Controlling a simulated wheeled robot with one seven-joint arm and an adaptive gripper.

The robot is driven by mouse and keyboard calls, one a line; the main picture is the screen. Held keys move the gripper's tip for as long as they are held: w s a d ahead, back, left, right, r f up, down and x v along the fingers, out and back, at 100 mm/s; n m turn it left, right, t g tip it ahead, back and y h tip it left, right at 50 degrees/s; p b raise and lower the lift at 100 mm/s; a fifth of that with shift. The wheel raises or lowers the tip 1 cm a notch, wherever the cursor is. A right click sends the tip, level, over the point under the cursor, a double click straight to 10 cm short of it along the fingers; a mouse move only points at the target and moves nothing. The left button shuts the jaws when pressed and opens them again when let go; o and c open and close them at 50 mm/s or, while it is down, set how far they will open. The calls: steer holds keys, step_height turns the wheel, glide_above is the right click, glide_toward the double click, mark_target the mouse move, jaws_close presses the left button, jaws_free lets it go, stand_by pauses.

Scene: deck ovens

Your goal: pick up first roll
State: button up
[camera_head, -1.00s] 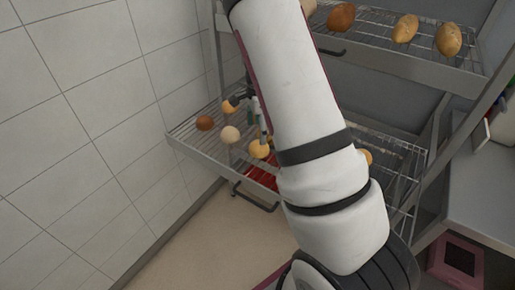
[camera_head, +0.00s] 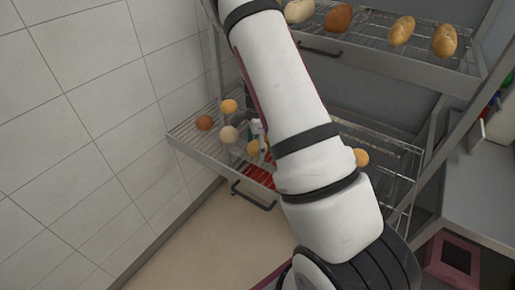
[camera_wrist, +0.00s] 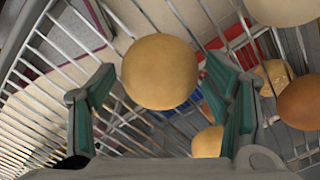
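Several round rolls lie on the lower wire rack. In the head view a brown roll (camera_head: 204,123), a golden roll (camera_head: 229,106), a pale roll (camera_head: 229,134) and another golden roll (camera_head: 257,148) sit at its left; one more golden roll (camera_head: 361,158) shows right of my arm. In the wrist view my gripper (camera_wrist: 160,72) is open, its teal fingers either side of a tan-golden roll (camera_wrist: 160,72). I cannot tell whether they touch it. Other rolls, one brown (camera_wrist: 301,102), lie right of the right finger. In the head view my arm hides most of the gripper.
The lower wire rack (camera_head: 185,139) has a metal front rim and a dark handle (camera_head: 255,197). An upper rack (camera_head: 440,77) with longer loaves overhangs at the right. A tiled wall (camera_head: 90,130) stands close on the left. Open floor (camera_head: 190,235) lies in front.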

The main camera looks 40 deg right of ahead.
steer(key=c, duration=0.7)
